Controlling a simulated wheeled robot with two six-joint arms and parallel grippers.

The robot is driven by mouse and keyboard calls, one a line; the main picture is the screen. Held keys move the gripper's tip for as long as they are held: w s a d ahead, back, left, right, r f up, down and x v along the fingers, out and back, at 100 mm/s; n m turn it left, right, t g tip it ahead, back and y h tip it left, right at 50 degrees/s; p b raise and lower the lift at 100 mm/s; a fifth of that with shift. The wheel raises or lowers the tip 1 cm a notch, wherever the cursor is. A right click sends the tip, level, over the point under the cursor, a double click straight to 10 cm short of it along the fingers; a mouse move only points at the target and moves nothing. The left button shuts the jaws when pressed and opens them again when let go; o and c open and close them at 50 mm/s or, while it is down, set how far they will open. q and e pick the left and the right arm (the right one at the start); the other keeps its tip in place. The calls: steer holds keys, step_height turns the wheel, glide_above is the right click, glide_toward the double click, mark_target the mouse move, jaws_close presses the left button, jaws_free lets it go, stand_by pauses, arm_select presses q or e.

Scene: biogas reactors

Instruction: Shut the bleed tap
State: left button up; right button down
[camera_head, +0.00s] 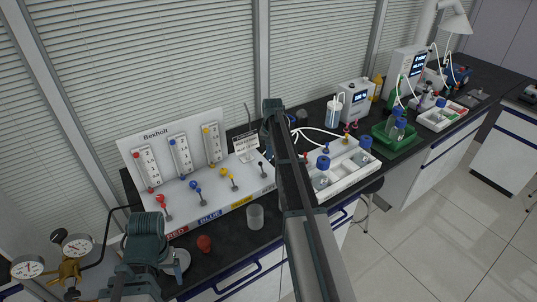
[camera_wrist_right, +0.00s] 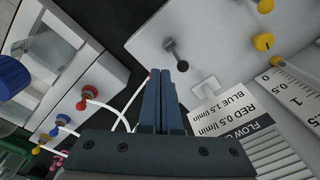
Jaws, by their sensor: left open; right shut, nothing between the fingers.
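The bleed tap appears to be the dark grey tap (camera_head: 262,168) at the right end of the Bexholt panel's base, beside the red, blue and yellow taps. In the right wrist view the grey tap (camera_wrist_right: 176,54) shows a dark lever with a round end, just beyond the fingertips. My right gripper (camera_wrist_right: 161,73) is shut and empty, apart from the tap as far as I can see. In the head view its fingers are hidden behind my arm. My left gripper (camera_head: 146,240) is open at the lower left, near the gauges; its fingertips are hard to make out.
A flow card (camera_head: 246,146) stands close to the grey tap; it also shows in the wrist view (camera_wrist_right: 245,125). A clear beaker (camera_head: 255,217) and a red bulb (camera_head: 204,243) stand in front of the panel. A white tray (camera_head: 340,172) with blue-capped bottles lies right of my right arm.

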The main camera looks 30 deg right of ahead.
arm_select(q)
step_height(320, 180, up, 11)
steer(key=p, duration=1)
steer(key=shift+d, duration=0.45)
arm_select(e)
steer(key=w+d+r, duration=0.1)
steer(key=w+r, duration=0.2)
steer(key=r, duration=0.7)
steer(key=shift+w+d+r, duration=0.15)
steer(key=shift+r, duration=0.25)
arm_select(q)
steer(key=shift+s, duration=0.1)
